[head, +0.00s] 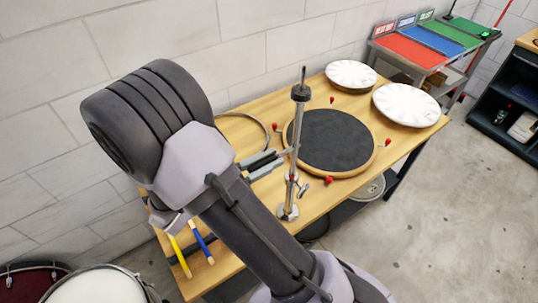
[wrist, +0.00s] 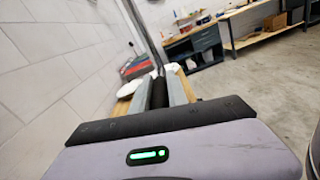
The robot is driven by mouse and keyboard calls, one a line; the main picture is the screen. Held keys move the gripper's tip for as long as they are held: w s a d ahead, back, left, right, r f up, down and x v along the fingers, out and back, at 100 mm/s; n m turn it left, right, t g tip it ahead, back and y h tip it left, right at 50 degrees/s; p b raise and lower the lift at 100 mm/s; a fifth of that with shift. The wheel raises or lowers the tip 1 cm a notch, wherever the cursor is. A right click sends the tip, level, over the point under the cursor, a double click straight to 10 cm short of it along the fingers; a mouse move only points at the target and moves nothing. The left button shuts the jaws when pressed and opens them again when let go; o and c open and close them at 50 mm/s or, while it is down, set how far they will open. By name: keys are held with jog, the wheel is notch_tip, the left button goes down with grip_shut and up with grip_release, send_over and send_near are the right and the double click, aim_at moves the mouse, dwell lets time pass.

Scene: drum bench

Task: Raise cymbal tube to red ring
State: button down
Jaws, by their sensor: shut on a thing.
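The cymbal stand (head: 291,195) stands upright on the front part of the wooden bench, its round metal foot on the top. Its slim metal cymbal tube (head: 298,122) rises from it and ends in a dark cap with a thin rod. My gripper (head: 287,153) reaches in from the left and is shut on the tube, above a clamp with a wing-like knob (head: 303,189). A small reddish mark shows near the clamp; I cannot tell whether it is the red ring. In the wrist view the tube (wrist: 143,30) rises tilted beyond the fingers.
A dark round drum pad (head: 335,138) with red knobs lies close to the right of the stand. Two white cymbal-like discs (head: 406,104) lie at the far right. Yellow and blue sticks (head: 179,256) lie front left. A shelf with coloured trays (head: 412,52) stands behind.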

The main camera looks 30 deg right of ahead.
jog(key=shift+r, duration=0.15)
jog(key=c, duration=1.3)
grip_release()
jog(key=a+p, duration=0.3)
jog(key=a, duration=1.4)
jog(key=shift+s+a, duration=0.2)
jog(key=shift+s, duration=0.15)
